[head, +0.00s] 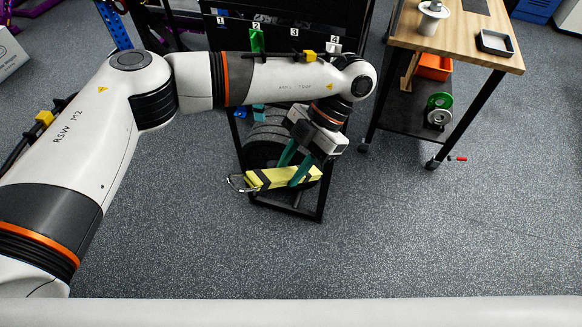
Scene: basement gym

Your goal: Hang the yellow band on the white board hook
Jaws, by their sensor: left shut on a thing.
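The yellow band (268,178) is a flat strap with dark stripes and a metal clip at its left end. My left gripper (294,170) has its teal fingers shut on the band and holds it in front of the black rack. The white hook (334,46) is on the dark board under label 4, above and behind my left wrist and partly behind my arm. The band is apart from it. My right gripper is out of view.
A green hook (257,40) is under label 2. Weight plates (266,137) sit in the rack below my forearm. A wooden-topped table (462,42) stands at the right with a black tray (495,42) on it. Open floor lies in front.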

